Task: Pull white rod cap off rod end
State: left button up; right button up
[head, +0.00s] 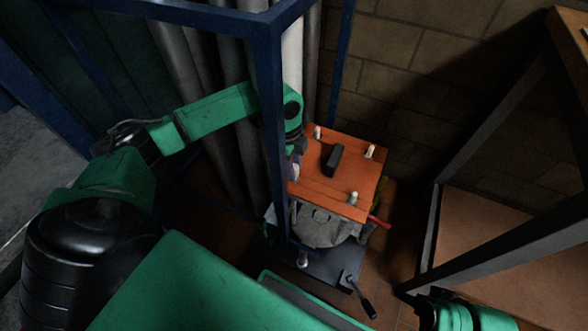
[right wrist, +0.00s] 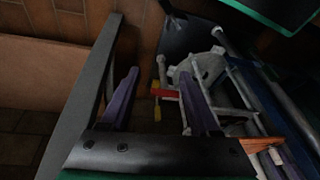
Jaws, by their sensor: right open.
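An orange-brown board (head: 330,178) shows in the head view, with white caps on rod ends standing near its edges: one at the back left (head: 317,131), one at the back right (head: 370,152) and one at the front right (head: 353,197). My left gripper (head: 293,167) is at the board's left edge, partly hidden by a blue post; its jaws and anything between them cannot be made out. My right gripper (right wrist: 160,70) shows in the right wrist view with its two purple fingers apart and nothing between them. The board's edge (right wrist: 262,143) also shows there, right of the fingers.
A dark block (head: 333,157) lies on the board. A blue frame post (head: 272,130) stands in front of my left arm. A grey rack (head: 470,250) stands at the right. In the right wrist view, a red and yellow part (right wrist: 158,93) lies beyond the fingers.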

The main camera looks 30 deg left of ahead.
pick_arm(q)
grip_shut()
jog(key=shift+r, duration=0.1)
